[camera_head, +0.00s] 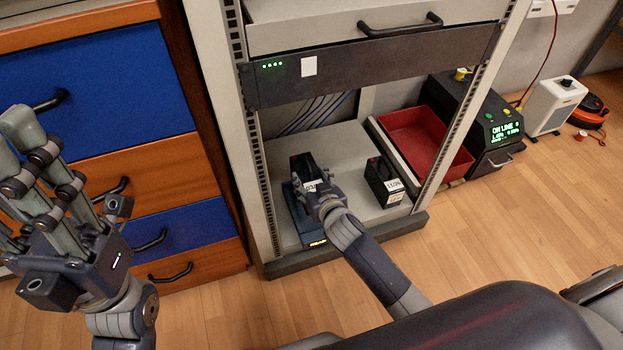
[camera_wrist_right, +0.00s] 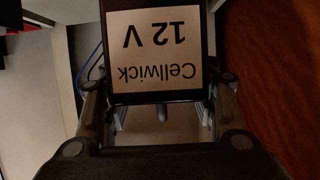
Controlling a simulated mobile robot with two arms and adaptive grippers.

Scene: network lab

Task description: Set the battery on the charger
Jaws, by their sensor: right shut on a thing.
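A black battery (camera_head: 301,164) with a white label stands in the bottom of the rack. My right gripper (camera_head: 318,190) is shut on it from the near side. In the right wrist view, the battery's label (camera_wrist_right: 157,58) reads "Cellwick 12 V", upside down, between the two fingers. The dark blue charger (camera_head: 301,222) lies on the rack floor under and in front of the battery, with a small amber light at its near end. I cannot tell whether the battery touches it; my gripper hides the contact. My left gripper (camera_head: 28,160) is open and empty, in front of the drawers.
A second black battery (camera_head: 378,178) stands on the rack's bottom shelf (camera_head: 345,150) to the right. Rack posts flank the opening; a drawer (camera_head: 370,22) is above.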

